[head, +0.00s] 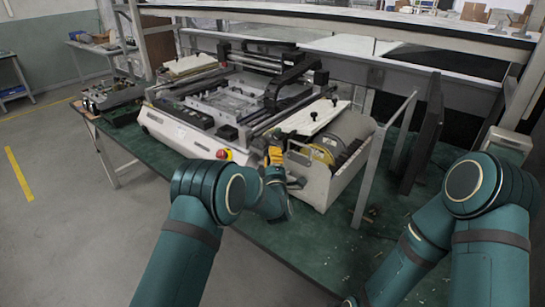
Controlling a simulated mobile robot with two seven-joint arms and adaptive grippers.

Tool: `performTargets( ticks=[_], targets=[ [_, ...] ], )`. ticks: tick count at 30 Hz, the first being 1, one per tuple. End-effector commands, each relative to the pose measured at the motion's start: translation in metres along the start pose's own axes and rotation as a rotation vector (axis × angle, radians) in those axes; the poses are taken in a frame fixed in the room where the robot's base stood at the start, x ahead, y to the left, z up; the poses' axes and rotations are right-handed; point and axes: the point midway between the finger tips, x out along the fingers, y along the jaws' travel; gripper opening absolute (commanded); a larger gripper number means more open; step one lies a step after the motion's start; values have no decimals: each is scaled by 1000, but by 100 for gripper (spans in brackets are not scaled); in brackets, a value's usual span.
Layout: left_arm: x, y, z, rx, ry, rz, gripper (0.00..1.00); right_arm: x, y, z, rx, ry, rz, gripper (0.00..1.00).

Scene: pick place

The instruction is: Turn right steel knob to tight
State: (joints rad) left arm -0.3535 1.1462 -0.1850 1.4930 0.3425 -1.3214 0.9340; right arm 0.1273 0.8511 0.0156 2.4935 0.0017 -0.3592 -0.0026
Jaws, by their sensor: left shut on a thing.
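A white and black bench machine (180,128) stands on the green table. My left gripper (273,154) is at the machine's front right corner, beside the grey open box. It is shut on a small part there, which sits where the right steel knob would be. The fingers and wrist hide most of that part, and its turn position cannot be made out.
A red emergency button (224,154) sits on the machine's front, close left of my left gripper. A grey box with yellow reels (318,153) stands close right. A dark upright panel (424,135) is farther right. The green table (300,238) is mostly bare in front.

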Motion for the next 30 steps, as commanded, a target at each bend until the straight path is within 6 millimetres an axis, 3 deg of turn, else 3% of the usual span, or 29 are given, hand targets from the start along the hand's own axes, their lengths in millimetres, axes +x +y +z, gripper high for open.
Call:
performTargets(
  ticks=[1, 3, 4, 17, 30],
  targets=[
    [2, 2, -2, -1, 5, 4, 26, 0, 0, 0, 0, 0, 0, 0],
    [2, 2, -2, -1, 5, 4, 51, 0, 0, 0, 0, 0, 0, 0],
    [2, 2, -2, -1, 5, 4, 56, 0, 0, 0, 0, 0, 0, 0],
    [-7, 0, 0, -1, 1, -1, 56, 0, 0, 0, 0, 0, 0, 0],
    [-88, 1, -1, -1, 1, -1, 56, 0, 0, 0, 0, 0, 0, 0]
  ],
)
